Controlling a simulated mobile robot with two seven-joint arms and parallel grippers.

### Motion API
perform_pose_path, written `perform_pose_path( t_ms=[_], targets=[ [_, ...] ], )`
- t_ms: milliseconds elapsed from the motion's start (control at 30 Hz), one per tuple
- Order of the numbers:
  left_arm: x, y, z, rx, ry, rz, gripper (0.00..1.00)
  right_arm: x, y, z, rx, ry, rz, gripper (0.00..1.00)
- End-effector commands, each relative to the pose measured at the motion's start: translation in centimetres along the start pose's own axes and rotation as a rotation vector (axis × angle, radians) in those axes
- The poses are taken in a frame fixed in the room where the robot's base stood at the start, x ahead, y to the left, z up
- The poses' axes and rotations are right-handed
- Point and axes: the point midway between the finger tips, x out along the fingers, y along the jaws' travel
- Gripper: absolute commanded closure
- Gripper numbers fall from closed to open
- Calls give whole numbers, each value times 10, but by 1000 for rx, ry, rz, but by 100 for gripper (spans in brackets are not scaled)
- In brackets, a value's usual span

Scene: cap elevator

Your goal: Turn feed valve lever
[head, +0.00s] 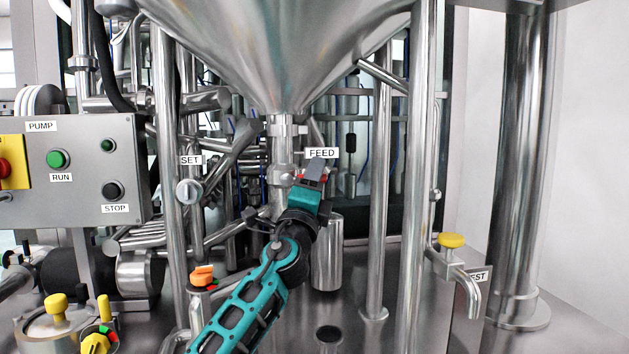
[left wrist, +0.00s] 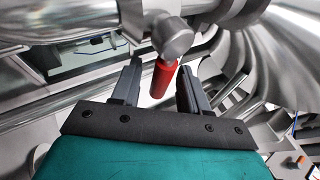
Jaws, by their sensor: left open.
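The feed valve lever has a red grip (left wrist: 163,79) on a grey metal knuckle (left wrist: 172,38) in the left wrist view. In the head view the FEED label (head: 321,153) is beside the pipe below the hopper, and the lever is mostly hidden by my gripper. My left gripper (head: 316,172) is open at that valve. In the left wrist view its two dark fingers (left wrist: 158,68) stand on either side of the red grip, with gaps visible. My right gripper is not in view.
A large steel hopper (head: 280,40) hangs above the valve. Steel posts (head: 411,180) stand to the right, with a yellow-topped tap (head: 452,241) beyond. The pump control box (head: 75,175) and the SET knob (head: 188,191) are to the left. An orange knob (head: 203,275) is near my arm.

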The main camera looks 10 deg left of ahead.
Motion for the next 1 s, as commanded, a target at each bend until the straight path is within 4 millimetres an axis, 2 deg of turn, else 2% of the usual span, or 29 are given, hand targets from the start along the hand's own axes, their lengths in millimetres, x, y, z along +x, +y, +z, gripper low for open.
perform_pose_path(
  t_ms=[200,667,1000],
  targets=[
    [0,0,0,-1,0,0,56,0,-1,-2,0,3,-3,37],
    [0,0,0,-1,0,0,100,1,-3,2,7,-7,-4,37],
    [0,0,0,-1,1,0,100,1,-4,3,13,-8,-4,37]
  ],
)
